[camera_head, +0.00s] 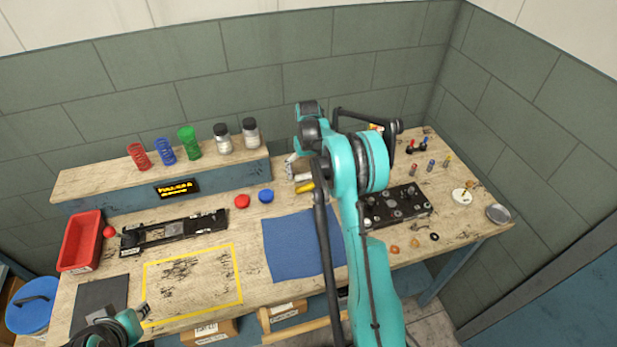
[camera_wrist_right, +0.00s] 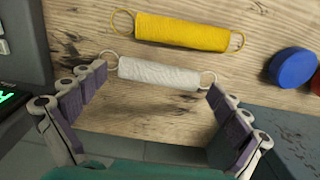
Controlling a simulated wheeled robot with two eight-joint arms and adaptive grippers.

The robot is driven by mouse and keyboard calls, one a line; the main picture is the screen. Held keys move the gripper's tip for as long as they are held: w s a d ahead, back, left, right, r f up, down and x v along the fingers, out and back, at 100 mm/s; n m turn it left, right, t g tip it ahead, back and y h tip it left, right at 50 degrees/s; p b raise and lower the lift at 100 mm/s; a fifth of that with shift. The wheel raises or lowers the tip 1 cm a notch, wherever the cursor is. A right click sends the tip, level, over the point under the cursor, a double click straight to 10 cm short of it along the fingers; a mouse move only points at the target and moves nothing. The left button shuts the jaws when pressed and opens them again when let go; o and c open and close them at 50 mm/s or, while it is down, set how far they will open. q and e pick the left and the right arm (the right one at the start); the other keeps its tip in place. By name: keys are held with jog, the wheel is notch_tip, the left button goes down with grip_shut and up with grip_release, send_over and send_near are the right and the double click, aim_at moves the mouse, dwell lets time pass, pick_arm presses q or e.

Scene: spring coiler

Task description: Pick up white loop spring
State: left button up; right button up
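The white loop spring (camera_wrist_right: 158,74) lies on the wooden table in the right wrist view, with a wire loop at each end. A yellow loop spring (camera_wrist_right: 186,31) lies beside it, a little apart; it also shows in the head view (camera_head: 305,188). My right gripper (camera_wrist_right: 158,85) is open, with one finger towards each end of the white spring and nothing gripped. In the head view the right gripper (camera_head: 298,171) is low over the table's back, largely covering the white spring. My left gripper (camera_head: 101,334) is at the bottom left edge; its fingers are unclear.
A blue cap (camera_head: 266,196) and a red cap (camera_head: 242,201) lie left of the right gripper. A shelf (camera_head: 108,178) behind holds coil springs and jars. A blue mat (camera_head: 290,250) lies in front; a black component board (camera_head: 398,207) is at right.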

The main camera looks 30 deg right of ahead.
jog(key=c, duration=0.9)
jog(key=shift+c, duration=0.2)
